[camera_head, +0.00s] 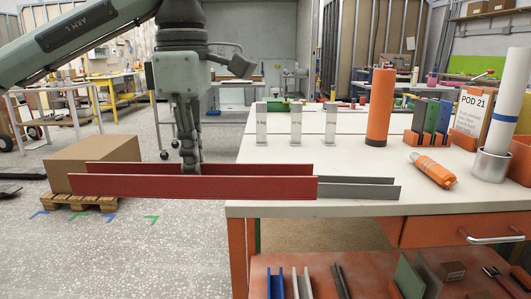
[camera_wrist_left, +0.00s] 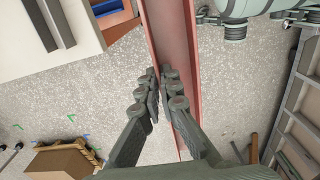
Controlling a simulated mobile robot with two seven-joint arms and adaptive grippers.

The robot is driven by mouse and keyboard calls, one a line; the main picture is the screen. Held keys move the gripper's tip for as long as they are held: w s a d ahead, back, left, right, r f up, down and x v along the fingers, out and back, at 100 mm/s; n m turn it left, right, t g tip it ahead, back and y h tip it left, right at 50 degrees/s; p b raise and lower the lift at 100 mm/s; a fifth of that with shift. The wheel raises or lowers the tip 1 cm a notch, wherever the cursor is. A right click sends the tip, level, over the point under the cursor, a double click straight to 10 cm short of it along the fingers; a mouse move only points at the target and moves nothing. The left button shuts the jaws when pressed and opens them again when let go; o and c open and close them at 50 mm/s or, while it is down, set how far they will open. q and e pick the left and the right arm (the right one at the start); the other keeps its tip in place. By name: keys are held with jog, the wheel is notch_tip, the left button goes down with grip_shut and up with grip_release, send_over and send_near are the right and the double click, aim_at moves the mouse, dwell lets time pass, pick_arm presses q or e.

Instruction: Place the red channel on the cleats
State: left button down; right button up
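The red channel (camera_head: 200,187) is a long U-shaped profile held level. Its left part is out over the floor, and its right end overlaps the table's left edge in the picture. My left gripper (camera_head: 191,168) reaches down into it near its middle. In the left wrist view the fingers (camera_wrist_left: 166,85) are closed about a wall of the red channel (camera_wrist_left: 172,30). Three pale upright pieces (camera_head: 296,125) stand in a row on the white table (camera_head: 300,160); I cannot tell if they are the cleats. My right gripper is not in view.
A grey channel (camera_head: 360,190) lies along the table's front edge, partly hidden behind the red one. Orange cylinder (camera_head: 380,108), orange tube (camera_head: 432,169), binders (camera_head: 430,117) and a metal cup (camera_head: 490,163) stand or lie further right. A cardboard box (camera_head: 95,158) sits on a pallet at left.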

pick_arm(q)
jog(key=a+f+m+p, duration=0.1)
jog(key=a+f+m, duration=0.3)
jog(key=f+m, duration=0.5)
jog(key=a+f+m+p, duration=0.1)
jog(key=a+f+m, duration=0.2)
jog(key=f+m, duration=0.5)
notch_tip(320, 180, down, 8)
jog(key=shift+a+r+m, duration=0.15)
jog(key=shift+a+m, duration=0.25)
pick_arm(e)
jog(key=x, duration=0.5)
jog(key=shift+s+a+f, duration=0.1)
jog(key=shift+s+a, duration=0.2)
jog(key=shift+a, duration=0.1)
